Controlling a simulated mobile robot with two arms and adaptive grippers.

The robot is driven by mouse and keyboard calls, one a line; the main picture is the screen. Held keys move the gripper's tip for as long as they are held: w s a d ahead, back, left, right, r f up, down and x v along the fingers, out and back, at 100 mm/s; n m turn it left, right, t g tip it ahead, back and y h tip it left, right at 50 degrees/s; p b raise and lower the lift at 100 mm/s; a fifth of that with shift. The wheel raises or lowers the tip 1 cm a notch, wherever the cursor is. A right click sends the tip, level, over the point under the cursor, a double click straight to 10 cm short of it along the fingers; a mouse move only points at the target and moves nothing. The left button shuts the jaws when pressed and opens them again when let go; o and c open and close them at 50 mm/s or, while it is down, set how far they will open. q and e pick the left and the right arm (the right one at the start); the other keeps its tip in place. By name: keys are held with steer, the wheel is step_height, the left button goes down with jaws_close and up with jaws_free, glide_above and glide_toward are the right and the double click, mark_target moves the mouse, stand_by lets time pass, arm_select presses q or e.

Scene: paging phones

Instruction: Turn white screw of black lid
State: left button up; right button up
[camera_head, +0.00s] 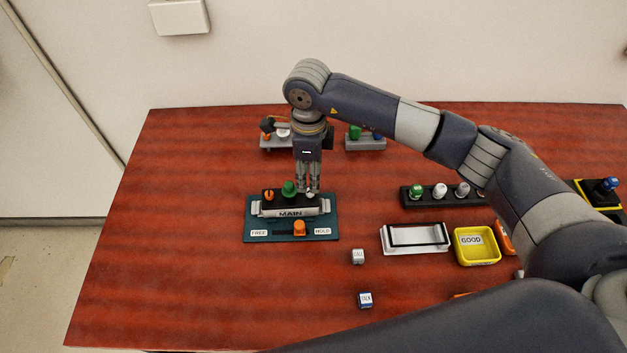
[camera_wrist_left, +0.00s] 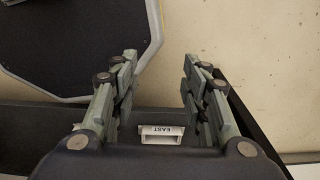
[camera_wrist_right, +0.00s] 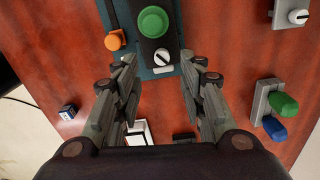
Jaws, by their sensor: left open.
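The black lid (camera_head: 277,197) lies on a teal base (camera_head: 326,225) labelled MAIN, FREE and HOLD. It carries an orange knob (camera_head: 268,195), a green knob (camera_head: 289,188) and, at the right end, the white screw (camera_head: 309,195). In the right wrist view the slotted white screw (camera_wrist_right: 162,57) sits beside the green knob (camera_wrist_right: 153,22). My right gripper (camera_head: 308,188) points down over the lid's right end. In the right wrist view its jaws (camera_wrist_right: 164,68) are apart, with the screw just beyond the fingertips. My left gripper (camera_wrist_left: 157,62) is open and empty, away from the lid.
An orange slider (camera_head: 299,228) is on the base's front. A white tray (camera_head: 388,239), a yellow GOOD tray (camera_head: 476,259) and a black knob rack (camera_head: 428,202) stand to the right. Grey fixtures (camera_head: 366,144) are behind. Left-front table is clear.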

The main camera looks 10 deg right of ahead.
mark_target(311, 196)
step_height(311, 196, down, 3)
steer(key=shift+f+p, duration=0.15)
steer(key=shift+p, duration=0.3)
step_height(311, 196, down, 3)
steer(key=shift+w+r+p, duration=0.1)
steer(key=shift+w+p, duration=0.05)
steer(key=shift+p, duration=0.15)
steer(key=shift+c, duration=0.9)
arm_select(q)
steer(key=shift+w+r, duration=0.7)
steer(key=shift+r, duration=0.35)
arm_select(e)
jaws_close()
